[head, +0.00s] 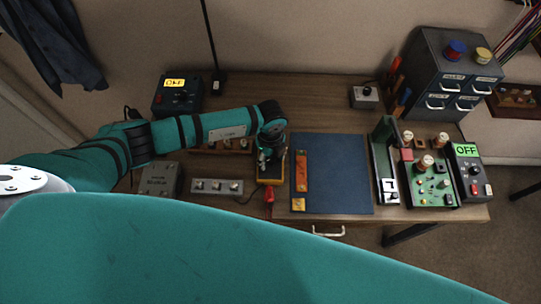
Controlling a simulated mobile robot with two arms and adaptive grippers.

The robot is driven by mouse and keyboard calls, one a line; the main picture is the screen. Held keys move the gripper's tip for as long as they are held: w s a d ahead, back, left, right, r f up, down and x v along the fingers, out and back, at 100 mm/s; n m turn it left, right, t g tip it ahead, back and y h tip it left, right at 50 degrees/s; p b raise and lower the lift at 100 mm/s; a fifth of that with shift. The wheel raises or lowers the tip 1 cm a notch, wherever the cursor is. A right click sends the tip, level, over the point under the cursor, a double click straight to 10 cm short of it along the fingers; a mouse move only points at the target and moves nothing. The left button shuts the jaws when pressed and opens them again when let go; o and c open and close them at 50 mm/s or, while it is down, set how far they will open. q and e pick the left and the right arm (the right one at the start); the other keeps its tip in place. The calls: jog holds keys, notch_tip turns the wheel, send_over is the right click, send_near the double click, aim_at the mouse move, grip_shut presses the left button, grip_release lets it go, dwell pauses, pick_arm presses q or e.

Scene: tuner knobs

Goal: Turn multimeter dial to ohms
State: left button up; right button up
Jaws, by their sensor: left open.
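A yellow-edged handheld meter (281,179), which looks like the multimeter, lies on the desk left of the blue mat. A red probe or plug (268,196) is at its front edge. My left arm reaches in from the left, and my left gripper (268,158) is over the meter, pointing down. It is open. The gripper and wrist hide most of the meter's face, so its dial and setting cannot be read. I cannot tell whether the fingers touch the dial. My right gripper is out of view.
The blue mat (338,175) is mostly clear, with an orange strip (301,171) on its left side. A drawer cabinet (452,80) stands behind. A switch box (217,187) is left of the meter.

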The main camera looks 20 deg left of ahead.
pick_arm(q)
jog(key=shift+f, duration=0.1)
grip_shut()
dwell(0.3)
